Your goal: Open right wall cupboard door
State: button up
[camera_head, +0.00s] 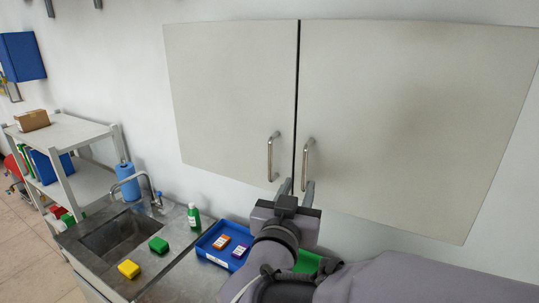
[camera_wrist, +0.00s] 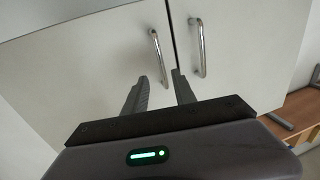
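The right wall cupboard door (camera_head: 415,115) is a flat pale grey panel and looks shut. Its vertical metal bar handle (camera_head: 307,160) is near its lower left corner, beside the dark gap between the doors. My gripper (camera_head: 297,184) points up at the lower ends of the handles, with its right fingertip close to the right handle's foot in the head view. Two handles show just beyond the fingertips there. I cannot tell whether a finger touches a handle.
The left cupboard door (camera_head: 230,95), also shut, has its own handle (camera_head: 272,156) close by. Below are a sink (camera_head: 120,236), a green bottle (camera_head: 193,216) and a blue tray (camera_head: 214,256) with small boxes. A shelf rack (camera_head: 75,133) stands at the left.

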aim_at(304, 170)
jog(key=p+x, duration=0.1)
jog(key=x, duration=0.7)
jog(key=shift+r, duration=0.1)
jog(key=shift+w, duration=0.65)
jog(key=shift+s+d, duration=0.1)
grip_shut()
dwell(0.4)
